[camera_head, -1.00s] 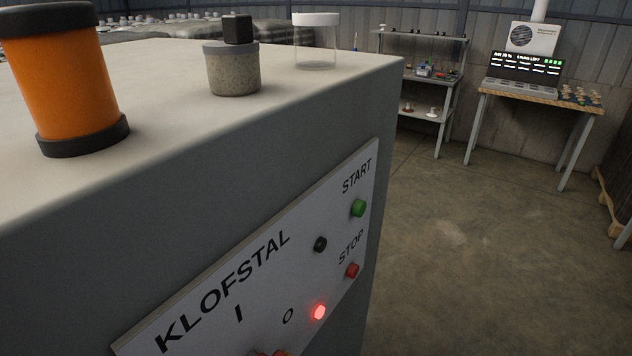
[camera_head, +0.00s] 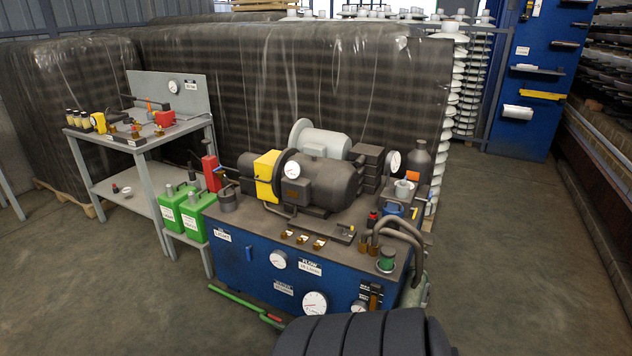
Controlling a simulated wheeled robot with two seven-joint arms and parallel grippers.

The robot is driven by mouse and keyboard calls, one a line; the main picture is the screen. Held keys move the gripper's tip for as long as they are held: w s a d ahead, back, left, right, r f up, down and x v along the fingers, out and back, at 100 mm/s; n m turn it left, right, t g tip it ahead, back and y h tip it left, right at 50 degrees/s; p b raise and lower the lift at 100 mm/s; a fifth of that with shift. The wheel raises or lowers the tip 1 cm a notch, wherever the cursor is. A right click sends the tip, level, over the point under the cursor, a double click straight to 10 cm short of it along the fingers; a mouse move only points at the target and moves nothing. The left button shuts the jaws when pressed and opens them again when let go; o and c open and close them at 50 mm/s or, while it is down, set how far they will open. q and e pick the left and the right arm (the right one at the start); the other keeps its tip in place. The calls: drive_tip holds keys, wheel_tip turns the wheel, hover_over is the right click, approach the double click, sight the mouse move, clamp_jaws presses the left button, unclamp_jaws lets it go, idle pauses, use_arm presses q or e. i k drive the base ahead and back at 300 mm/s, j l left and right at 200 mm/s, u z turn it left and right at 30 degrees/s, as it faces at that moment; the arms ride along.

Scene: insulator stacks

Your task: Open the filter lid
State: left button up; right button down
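A blue power unit (camera_head: 240,262) with a dark top stands at the centre, carrying a dark motor (camera_head: 325,185) and gauges. I cannot tell for sure which part is the filter lid. A small dark canister with a lid-like top (camera_head: 228,197) stands at the unit's left corner. A green-banded canister (camera_head: 386,261) stands near its right front edge. A round grey-white part (camera_head: 404,188) and a blue part (camera_head: 393,210) sit near its right end. Neither of my grippers is in view.
Green cans (camera_head: 187,210) stand on a low shelf left of the unit, beside a steel workbench (camera_head: 150,145) with small items. A wrapped pallet stack (camera_head: 300,70) stands behind. Dark hoses (camera_head: 400,240) curve at the unit's right end. Floor is clear at left front and right (camera_head: 510,260).

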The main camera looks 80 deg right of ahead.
sight(390, 207)
drive_tip(key=z, duration=3.1)
drive_tip(key=i+l+u, duration=0.2)
drive_tip(key=i+l, duration=0.15)
drive_tip(key=i+l+u, duration=0.2)
drive_tip(key=i+l, duration=0.15)
drive_tip(key=l, duration=0.15)
drive_tip(key=i+l+u, duration=0.2)
drive_tip(key=i+l, duration=0.15)
drive_tip(key=l, duration=0.15)
